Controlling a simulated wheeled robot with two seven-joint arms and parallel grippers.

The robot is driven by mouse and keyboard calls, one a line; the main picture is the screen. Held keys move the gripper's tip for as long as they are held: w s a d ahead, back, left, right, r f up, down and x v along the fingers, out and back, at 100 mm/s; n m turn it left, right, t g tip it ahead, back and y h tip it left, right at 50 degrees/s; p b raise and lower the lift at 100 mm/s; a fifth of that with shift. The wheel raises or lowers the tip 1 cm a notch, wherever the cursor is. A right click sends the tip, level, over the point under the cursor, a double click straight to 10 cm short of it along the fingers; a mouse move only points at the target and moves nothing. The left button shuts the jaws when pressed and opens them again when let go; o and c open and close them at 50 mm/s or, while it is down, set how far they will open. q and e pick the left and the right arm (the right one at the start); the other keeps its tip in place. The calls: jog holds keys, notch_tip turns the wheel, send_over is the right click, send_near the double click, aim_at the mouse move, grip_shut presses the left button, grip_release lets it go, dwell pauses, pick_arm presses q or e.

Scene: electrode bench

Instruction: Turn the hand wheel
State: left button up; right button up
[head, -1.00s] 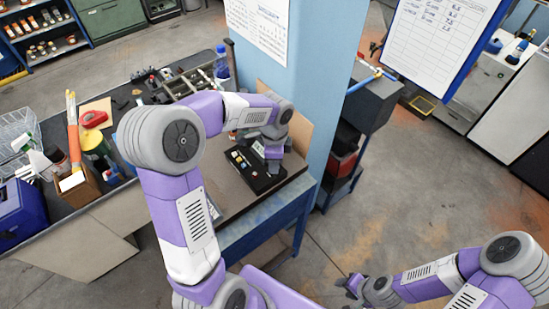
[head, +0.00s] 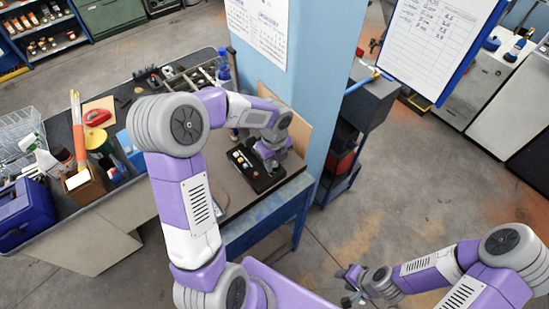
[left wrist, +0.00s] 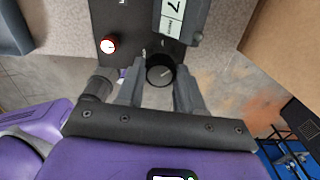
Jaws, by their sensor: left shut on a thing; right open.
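A black round knob (left wrist: 160,72) with a pale pointer line, apparently the hand wheel, sits on the lower edge of a dark panel (left wrist: 128,22) in the left wrist view. My left gripper (left wrist: 159,80) has its fingers on either side of the knob and is shut on it. In the head view my left gripper (head: 270,158) is over the right end of the black panel box (head: 262,182) on the bench, and hides the knob there. My right gripper (head: 349,284) is open and empty, low over the floor and away from the bench.
A blue pillar (head: 322,130) stands behind the bench end. Tools and boxes crowd the bench's left part. The floor (head: 400,190) right of the bench is clear.

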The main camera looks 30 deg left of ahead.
aim_at(275, 164)
pick_arm(q)
jog(key=shift+r+m+p, duration=0.1)
jog(key=shift+m+p, duration=0.35)
jog(key=shift+m, duration=0.65)
jog(key=o, duration=1)
jog(key=shift+o, duration=0.2)
notch_tip(275, 164, up, 8)
jog(key=shift+f, duration=0.25)
